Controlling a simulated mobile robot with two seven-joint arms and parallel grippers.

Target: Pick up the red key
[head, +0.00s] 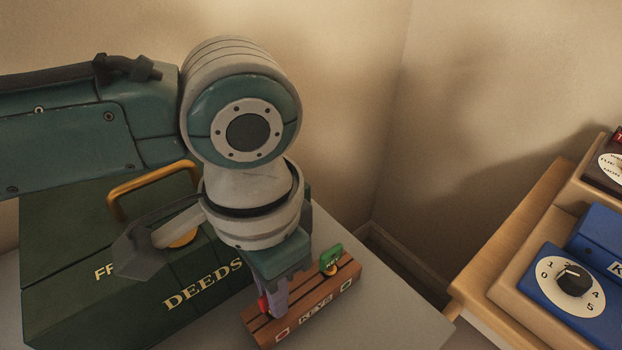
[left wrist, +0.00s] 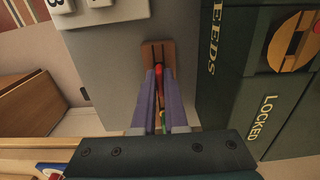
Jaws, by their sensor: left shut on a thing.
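The red key (head: 262,305) is at the left end of the wooden key rack (head: 345,287), mostly hidden by my left gripper (head: 272,312). The gripper points down over the rack and is shut on the red key. In the left wrist view, the red key (left wrist: 158,88) shows between the two purple fingers of the gripper (left wrist: 158,72), with the rack (left wrist: 158,47) beyond. I cannot tell whether the key still touches its slot. My right gripper is not in view.
A green key (head: 332,258) stands at the rack's other end. A dark green deeds box (head: 75,265) with a yellow handle stands close on the left. A wooden desk (head: 515,235) with a blue dial device (head: 560,290) is at the right, across a gap.

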